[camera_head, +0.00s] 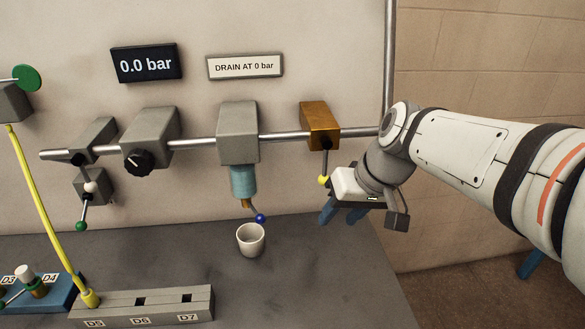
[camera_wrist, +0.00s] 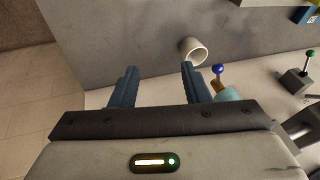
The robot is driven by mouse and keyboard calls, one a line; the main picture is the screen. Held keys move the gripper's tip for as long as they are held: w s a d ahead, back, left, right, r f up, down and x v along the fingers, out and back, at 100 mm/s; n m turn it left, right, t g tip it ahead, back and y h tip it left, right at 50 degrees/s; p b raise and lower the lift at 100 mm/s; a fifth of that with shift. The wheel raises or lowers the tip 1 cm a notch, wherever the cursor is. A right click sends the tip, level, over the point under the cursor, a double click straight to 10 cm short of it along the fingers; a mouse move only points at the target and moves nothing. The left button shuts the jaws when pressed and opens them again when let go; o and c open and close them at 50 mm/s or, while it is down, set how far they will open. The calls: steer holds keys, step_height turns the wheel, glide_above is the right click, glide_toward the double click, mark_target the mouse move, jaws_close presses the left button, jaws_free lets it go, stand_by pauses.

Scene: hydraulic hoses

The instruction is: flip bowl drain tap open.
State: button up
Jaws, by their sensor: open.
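The bowl drain tap is a short lever with a blue ball (camera_head: 261,218) under the blue bowl (camera_head: 243,182), which hangs from a grey block (camera_head: 238,135) on the pipe. The lever slants down to the right. In the wrist view the blue ball (camera_wrist: 218,69) is just right of the right finger, outside the jaws. A white cup (camera_head: 250,239) stands below the tap; it also shows in the wrist view (camera_wrist: 193,51). My gripper (camera_head: 338,214) is open and empty, right of the tap; its fingers (camera_wrist: 158,87) point away from the wrist camera.
A brass block (camera_head: 320,122) with a yellow-ball lever (camera_head: 323,181) hangs close to my gripper. The display (camera_head: 147,63) reads 0.0 bar; a sign (camera_head: 245,66) reads DRAIN AT 0 bar. A labelled grey rack (camera_head: 160,306) lies front left. The right bench top is clear.

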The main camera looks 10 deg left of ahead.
mark_target(255, 210)
steer(key=w+a+r, duration=0.1)
steer(key=a, duration=0.1)
steer(key=w+a+n+y, duration=0.1)
steer(key=a, duration=0.1)
steer(key=w+a+r+n+y, duration=0.1)
steer(key=a, duration=0.1)
steer(key=shift+w+a+r, duration=0.3)
steer(key=shift+w+r, duration=0.05)
steer(key=shift+w, duration=0.05)
steer(key=c, duration=0.4)
steer(key=shift+w+a+r+g+y, duration=0.15)
steer(key=shift+a+g+y, duration=0.1)
steer(key=shift+g+y, duration=0.05)
steer(key=shift+c, duration=1)
steer(key=shift+a+r, duration=0.1)
jaws_close()
steer(key=x, duration=1)
